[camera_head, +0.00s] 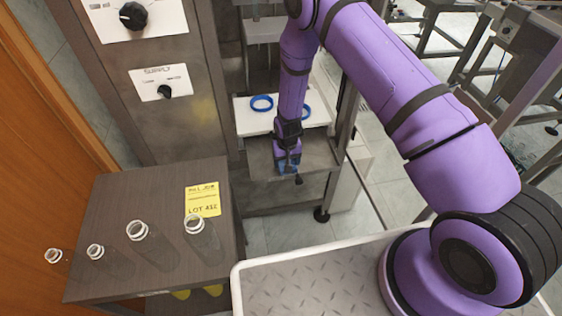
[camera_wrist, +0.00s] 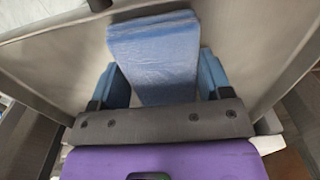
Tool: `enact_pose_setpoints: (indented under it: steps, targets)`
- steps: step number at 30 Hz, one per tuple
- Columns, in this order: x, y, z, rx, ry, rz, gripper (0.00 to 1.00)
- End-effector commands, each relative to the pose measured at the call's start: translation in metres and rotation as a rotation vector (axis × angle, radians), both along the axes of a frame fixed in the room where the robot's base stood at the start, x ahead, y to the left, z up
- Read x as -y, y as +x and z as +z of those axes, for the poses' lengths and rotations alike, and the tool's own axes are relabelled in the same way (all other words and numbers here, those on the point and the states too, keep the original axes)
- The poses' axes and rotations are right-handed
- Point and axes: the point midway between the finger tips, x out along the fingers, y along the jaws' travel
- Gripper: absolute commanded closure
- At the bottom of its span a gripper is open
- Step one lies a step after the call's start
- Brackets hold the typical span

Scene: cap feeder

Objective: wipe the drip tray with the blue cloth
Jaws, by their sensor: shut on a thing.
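The blue cloth (camera_wrist: 155,48) fills the middle of the wrist view as a folded, flat block. My gripper (camera_wrist: 163,75) is shut on the cloth, with one blue finger on each side of it. The cloth's near end is hidden behind the gripper body. The drip tray (camera_head: 322,156) is a grey metal surface low in the machine bay in the head view. My gripper (camera_head: 288,167) is over this tray, pointing down. The tray's grey surface (camera_wrist: 65,68) spreads around the cloth in the wrist view. I cannot tell whether the cloth touches it.
A white shelf (camera_head: 248,120) with blue rings (camera_head: 262,103) lies just behind my wrist. Metal posts (camera_head: 346,120) flank the bay. At left, a dark table (camera_head: 115,205) holds several clear bottles (camera_head: 146,245) and a yellow lot label (camera_head: 203,200). Control knobs (camera_head: 133,15) are above.

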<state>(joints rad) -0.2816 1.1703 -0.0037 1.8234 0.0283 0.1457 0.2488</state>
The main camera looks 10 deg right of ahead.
Motion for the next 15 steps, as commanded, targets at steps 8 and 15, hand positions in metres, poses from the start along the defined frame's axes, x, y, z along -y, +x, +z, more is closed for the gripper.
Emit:
enact_pose_setpoints:
  steps: [8, 15]
  targets:
    - [0.013, -0.002, -0.002, -0.006, -0.004, -0.004, 0.51]
    - [0.03, -0.002, 0.0, -0.006, -0.004, -0.005, 0.51]
